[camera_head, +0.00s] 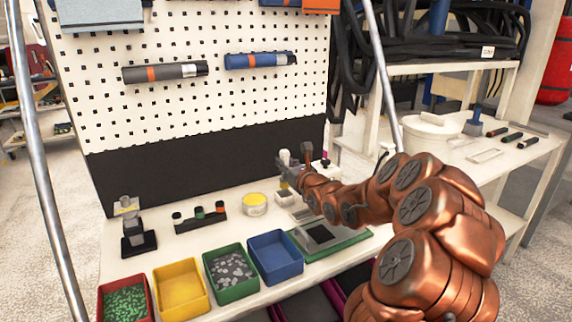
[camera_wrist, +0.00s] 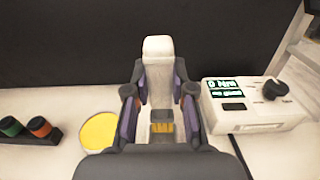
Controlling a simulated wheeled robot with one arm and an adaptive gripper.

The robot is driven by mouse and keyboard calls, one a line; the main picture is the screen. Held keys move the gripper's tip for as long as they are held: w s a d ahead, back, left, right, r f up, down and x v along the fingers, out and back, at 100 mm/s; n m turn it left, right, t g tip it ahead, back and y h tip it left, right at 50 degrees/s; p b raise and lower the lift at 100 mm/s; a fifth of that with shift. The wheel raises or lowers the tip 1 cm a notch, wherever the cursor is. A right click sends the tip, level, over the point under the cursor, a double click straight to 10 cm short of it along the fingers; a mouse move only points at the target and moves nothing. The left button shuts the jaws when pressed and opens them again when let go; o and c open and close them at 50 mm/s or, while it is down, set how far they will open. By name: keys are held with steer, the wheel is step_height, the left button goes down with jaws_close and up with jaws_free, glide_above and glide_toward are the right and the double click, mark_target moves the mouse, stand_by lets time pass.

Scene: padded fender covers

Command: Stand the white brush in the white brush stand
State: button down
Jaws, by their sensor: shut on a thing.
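The white brush (camera_wrist: 158,78) stands roughly upright between the two fingers of my gripper (camera_wrist: 159,96) in the wrist view. The fingers are shut on it, one on each side. A small yellow-brown patch (camera_wrist: 162,128) shows low between the fingers; I cannot tell whether it is bristles. In the head view the brush's pale top (camera_head: 284,157) rises above my gripper (camera_head: 287,174), which is over the back of the bench. A small pale block with a dark top (camera_head: 285,197) sits just below; I cannot tell if it is the white brush stand.
A white tester with a lit display (camera_wrist: 245,105) stands right of my gripper. A yellow round tin (camera_head: 255,204) and a dark rack of bottles (camera_head: 200,217) are to the left. Colored bins, including a blue one (camera_head: 275,256), line the front. The black panel (camera_wrist: 80,50) is behind.

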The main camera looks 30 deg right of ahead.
steer(key=shift+f, duration=0.2)
stand_by(0.3)
steer(key=shift+f+b, duration=0.45)
steer(key=shift+b, duration=0.25)
steer(key=shift+f+b, duration=1.9)
steer(key=shift+f, duration=0.05)
stand_by(1.2)
steer(key=c, duration=0.9)
jaws_free()
steer(key=shift+o, duration=0.3)
steer(key=o, duration=0.5)
steer(key=shift+r, duration=0.1)
steer(key=shift+r+p, duration=1.2)
steer(key=shift+r, duration=2.7)
